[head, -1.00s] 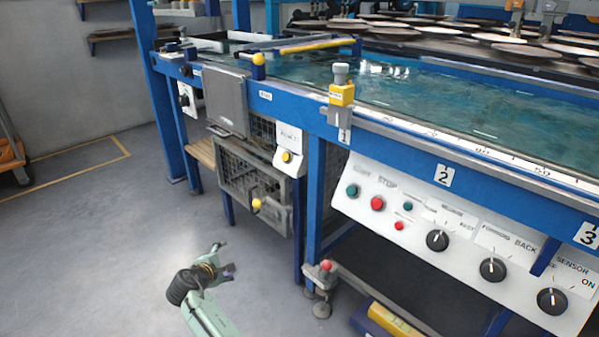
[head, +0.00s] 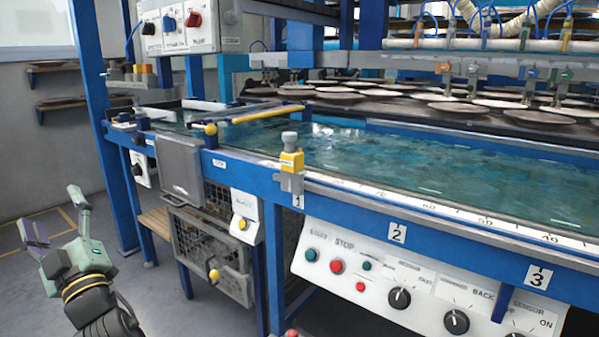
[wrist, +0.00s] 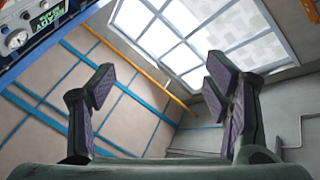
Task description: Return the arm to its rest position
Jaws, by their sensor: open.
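My gripper (head: 56,224) is at the lower left of the head view, raised and pointing up, in front of the floor and left of the machine. Its two fingers stand apart with nothing between them. In the wrist view my gripper (wrist: 162,95) is also open and empty, with the fingers spread left and right. Beyond the fingers are a wall, a window and the ceiling side of the room. Nothing touches the fingers in either view.
The blue plate dryer (head: 395,213) with its water trough (head: 400,155) fills the middle and right. Its control panel (head: 420,285) faces front. A wire-mesh box with a yellow knob (head: 214,274) is right of my gripper. Wall shelves (head: 55,103) are behind. Floor (head: 150,310) is open near the gripper.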

